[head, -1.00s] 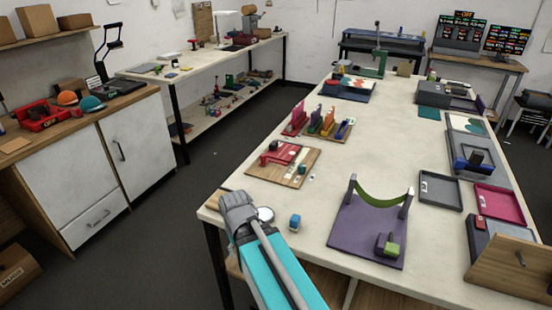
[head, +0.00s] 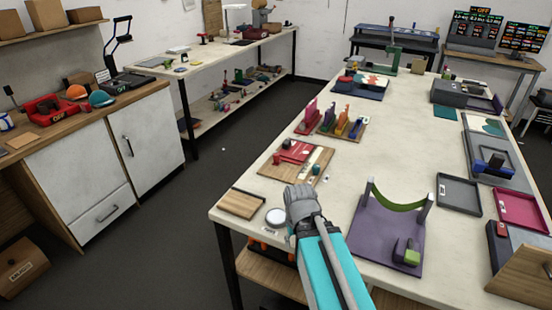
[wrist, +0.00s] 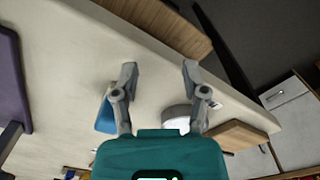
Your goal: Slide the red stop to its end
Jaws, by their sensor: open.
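A wooden board (head: 268,172) lies near the left edge of the long table. It carries a red plate (head: 296,150), a small red piece (head: 277,159) at its left side, and a pale strip with a green peg (head: 316,170). I cannot tell for sure which red part is the stop. My gripper (head: 301,190) is over the table just in front of this board, apart from the red parts. In the wrist view my gripper (wrist: 159,76) is open, with only bare tabletop between its fingers. The red parts are not clear in that view.
A white round dish (head: 275,217) and a flat wooden block (head: 241,204) lie left of my gripper. A blue object (wrist: 105,115) lies by one finger. A purple base (head: 375,245) with green band stands right. Coloured upright pieces (head: 340,122) stand behind the board.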

